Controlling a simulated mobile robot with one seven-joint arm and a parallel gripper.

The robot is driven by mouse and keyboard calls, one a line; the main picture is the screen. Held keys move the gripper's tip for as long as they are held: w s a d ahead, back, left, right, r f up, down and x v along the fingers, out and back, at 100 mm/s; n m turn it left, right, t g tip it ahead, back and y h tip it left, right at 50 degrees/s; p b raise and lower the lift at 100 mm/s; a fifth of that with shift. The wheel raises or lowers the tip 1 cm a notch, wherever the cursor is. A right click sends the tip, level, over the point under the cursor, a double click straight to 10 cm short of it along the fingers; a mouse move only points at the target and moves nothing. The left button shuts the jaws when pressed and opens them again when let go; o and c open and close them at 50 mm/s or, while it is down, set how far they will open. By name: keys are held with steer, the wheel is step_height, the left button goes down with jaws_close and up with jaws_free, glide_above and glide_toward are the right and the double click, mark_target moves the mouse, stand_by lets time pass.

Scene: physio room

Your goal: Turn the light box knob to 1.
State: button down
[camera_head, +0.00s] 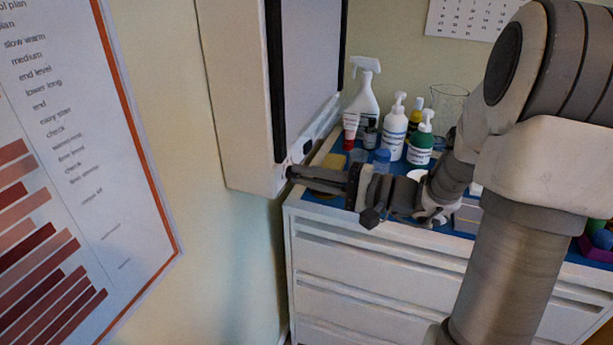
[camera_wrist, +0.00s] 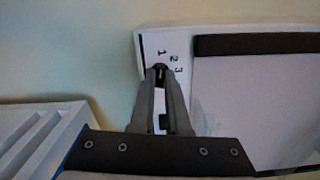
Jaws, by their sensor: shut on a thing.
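The light box (camera_head: 235,95) hangs on the wall as a pale box with a dark strip along its front. Its lower front corner is where my gripper (camera_head: 292,173) reaches in from the right. In the wrist view the light box (camera_wrist: 184,38) shows a white edge panel with the marks 1, 2 and 3 around the small dark knob (camera_wrist: 160,69). My gripper (camera_wrist: 161,72) is shut on the knob, its fingertips covering most of it. Which mark the knob points to is too small and hidden to tell.
A white drawer cabinet (camera_head: 350,262) stands below and right of the box. On its blue top are a spray bottle (camera_head: 363,97), a white pump bottle (camera_head: 394,133), a green-labelled bottle (camera_head: 420,150) and a glass beaker (camera_head: 449,105). A chart (camera_head: 62,190) hangs at the left.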

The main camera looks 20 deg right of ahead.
steer(key=c, duration=0.9)
jaws_free()
steer(key=p+v, duration=0.2)
steer(key=v, duration=1.5)
steer(key=shift+s+d+p, duration=0.15)
steer(key=shift+p, duration=0.15)
